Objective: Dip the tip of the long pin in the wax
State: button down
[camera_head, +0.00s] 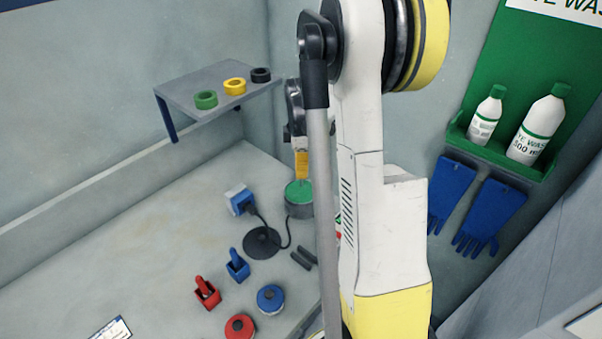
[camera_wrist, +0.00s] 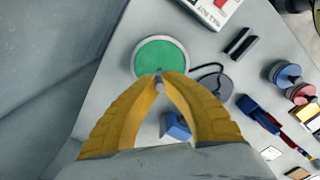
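A round pot of green wax (camera_head: 299,187) stands on the bench beside my arm; the wrist view shows its green surface (camera_wrist: 160,57) just past my fingertips. My gripper (camera_head: 302,177) is above the pot, pointing down. In the wrist view my yellow fingers (camera_wrist: 160,78) come together on a small grey piece, which looks like the end of the long pin (camera_wrist: 159,87), seen nearly end-on. The pin's lower part is hidden, so I cannot tell whether its tip touches the wax.
A blue-and-white box (camera_head: 238,199) is cabled to a black disc (camera_head: 262,242) left of the pot. Dark bars (camera_head: 304,259), red and blue holders (camera_head: 207,292) and round pots (camera_head: 270,298) stand nearer. A shelf (camera_head: 215,85) carries tape rolls. The bench's left side is mostly clear.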

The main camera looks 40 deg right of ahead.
jog(key=shift+r+p, duration=1.3)
jog(key=shift+r, duration=1)
